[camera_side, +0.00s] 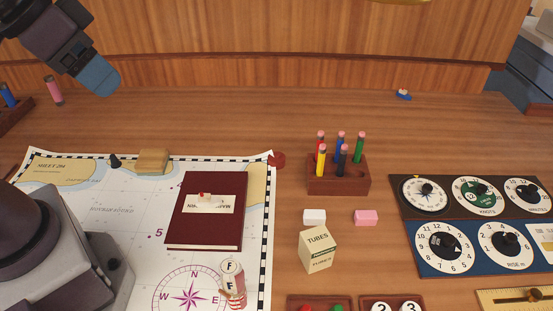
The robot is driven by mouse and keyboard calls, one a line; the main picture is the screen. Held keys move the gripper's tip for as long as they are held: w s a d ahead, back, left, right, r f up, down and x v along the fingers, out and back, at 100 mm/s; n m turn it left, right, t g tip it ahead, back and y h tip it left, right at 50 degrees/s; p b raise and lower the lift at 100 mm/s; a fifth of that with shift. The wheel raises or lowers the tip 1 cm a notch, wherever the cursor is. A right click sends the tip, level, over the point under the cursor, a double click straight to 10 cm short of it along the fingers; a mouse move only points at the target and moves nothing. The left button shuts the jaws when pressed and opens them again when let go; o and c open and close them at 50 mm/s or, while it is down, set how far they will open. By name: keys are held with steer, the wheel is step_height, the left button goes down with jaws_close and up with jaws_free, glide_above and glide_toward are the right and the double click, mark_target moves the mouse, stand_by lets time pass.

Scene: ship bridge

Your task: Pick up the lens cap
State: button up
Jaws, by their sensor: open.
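I cannot make out a lens cap for certain in the side view. A small black object (114,160) stands near the top of the map, left of a tan block (153,161); it is too small to identify. My gripper (101,77) is at the upper left, above the back of the table and clear of the map. Only a blue end part of it shows clearly. It is open, and no object shows in it. My arm's grey body at the lower left hides part of the map.
The map (120,210) carries a dark red book (183,226) and a cylinder marked F (231,272). A pencil holder (338,187), white block (314,217), pink block (366,218) and TUBES box (318,250) stand right of it. Dial panels (408,228) fill the right.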

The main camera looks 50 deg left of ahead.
steer(key=shift+c, duration=0.3)
steer(key=n+t+h, duration=0.1)
steer(key=n+h, duration=0.9)
steer(key=n, duration=1.3)
glide_toward(275, 156)
steer(key=s, duration=0.3)
steer(key=s+f, duration=0.1)
steer(key=s, duration=0.3)
steer(key=shift+s+f, duration=0.2)
steer(key=w+n+t, duration=0.1)
steer(key=w+a+n+t, duration=0.2)
steer(key=w, duration=0.1)
steer(key=shift+r+y, duration=0.3)
steer(key=shift+r, duration=0.1)
steer(key=shift+w+d+f+n, duration=0.1)
steer(key=shift+w+d+n, duration=0.15)
steer(key=shift+n, duration=0.05)
steer(key=x, duration=1.2)
steer(key=shift+d, duration=0.1)
